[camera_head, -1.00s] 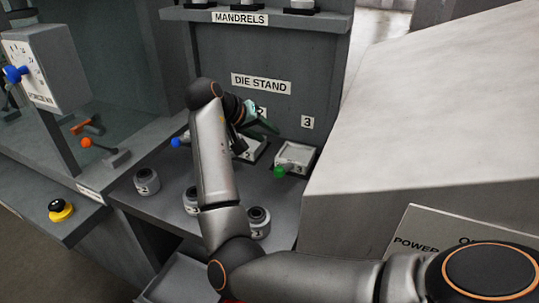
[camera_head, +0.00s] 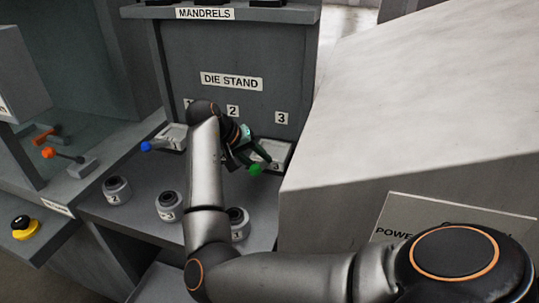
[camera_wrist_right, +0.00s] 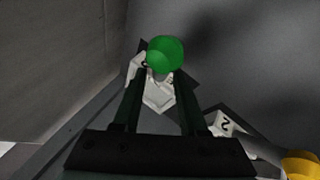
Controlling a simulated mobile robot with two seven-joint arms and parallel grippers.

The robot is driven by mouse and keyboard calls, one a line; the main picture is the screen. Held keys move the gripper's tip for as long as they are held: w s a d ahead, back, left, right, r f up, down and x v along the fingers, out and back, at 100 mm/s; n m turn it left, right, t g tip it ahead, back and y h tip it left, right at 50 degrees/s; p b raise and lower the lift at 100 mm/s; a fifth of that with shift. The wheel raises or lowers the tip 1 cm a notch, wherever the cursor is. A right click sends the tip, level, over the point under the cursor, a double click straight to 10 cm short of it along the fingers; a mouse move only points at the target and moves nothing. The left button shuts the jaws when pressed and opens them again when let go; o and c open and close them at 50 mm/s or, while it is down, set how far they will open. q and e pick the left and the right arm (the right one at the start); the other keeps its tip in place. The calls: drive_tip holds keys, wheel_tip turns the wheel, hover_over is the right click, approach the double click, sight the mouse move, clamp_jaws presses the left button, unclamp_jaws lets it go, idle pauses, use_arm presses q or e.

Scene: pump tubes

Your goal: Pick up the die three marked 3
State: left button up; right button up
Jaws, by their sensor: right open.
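Die three is a pale block (camera_head: 277,151) with a green ball knob (camera_head: 255,169), at the right place of the die stand below the wall label 3. My right gripper (camera_head: 256,155) is over it, partly hiding it. In the right wrist view the green knob (camera_wrist_right: 166,54) shows at the open fingertips (camera_wrist_right: 160,75), with the pale block (camera_wrist_right: 158,94) behind, between the fingers. Nothing is visibly gripped; whether the fingers touch the knob I cannot tell. My left gripper is not in view.
Die 2 (camera_wrist_right: 228,122) and a yellow knob (camera_wrist_right: 300,165) lie close beside my right gripper. A blue knob (camera_head: 146,146) is at the left place. Several grey round pieces (camera_head: 117,190) stand in front. A large pale cabinet (camera_head: 400,120) bounds the right side.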

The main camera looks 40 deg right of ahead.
drive_tip(key=shift+x, duration=1.05)
clamp_jaws()
idle(0.5)
drive_tip(key=shift+r, duration=0.15)
